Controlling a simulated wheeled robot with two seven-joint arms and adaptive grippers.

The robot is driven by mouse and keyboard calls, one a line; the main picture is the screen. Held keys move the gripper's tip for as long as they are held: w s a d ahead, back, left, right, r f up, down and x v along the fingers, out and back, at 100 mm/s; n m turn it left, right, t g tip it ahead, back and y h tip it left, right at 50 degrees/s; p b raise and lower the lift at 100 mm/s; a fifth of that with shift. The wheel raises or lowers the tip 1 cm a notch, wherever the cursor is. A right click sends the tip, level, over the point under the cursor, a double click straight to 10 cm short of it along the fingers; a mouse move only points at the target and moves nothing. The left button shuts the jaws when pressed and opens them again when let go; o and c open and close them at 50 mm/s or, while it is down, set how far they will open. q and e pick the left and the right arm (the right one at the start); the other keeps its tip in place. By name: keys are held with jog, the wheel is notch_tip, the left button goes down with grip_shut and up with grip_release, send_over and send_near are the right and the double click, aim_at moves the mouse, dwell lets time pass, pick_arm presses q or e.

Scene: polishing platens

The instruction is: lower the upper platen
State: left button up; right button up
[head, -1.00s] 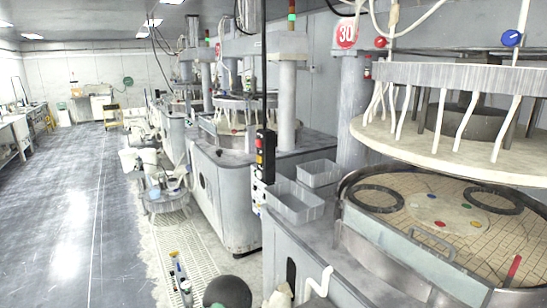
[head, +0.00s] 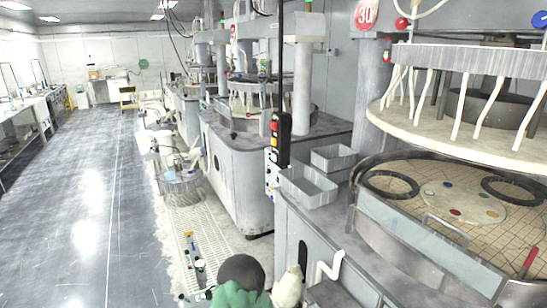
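The upper platen (head: 455,125) is a pale thick disc with white hoses, at the right of the head view. It hangs raised, with a clear gap above the round lower platen (head: 440,232). The lower platen has a tan gridded face with dark rings and small coloured discs on it. A black control pendant (head: 281,140) with red and yellow buttons hangs on a dark vertical pole or cable left of the platens. A pale panel with small buttons (head: 272,175) is just below it. Neither of my grippers is in view.
Two grey bins (head: 307,186) sit on the machine's ledge. A dark round object (head: 240,272) above something green is at the bottom edge. Bottles (head: 199,266) stand on the floor grating (head: 205,225). More machines line the aisle; the grey floor (head: 75,200) at left is clear.

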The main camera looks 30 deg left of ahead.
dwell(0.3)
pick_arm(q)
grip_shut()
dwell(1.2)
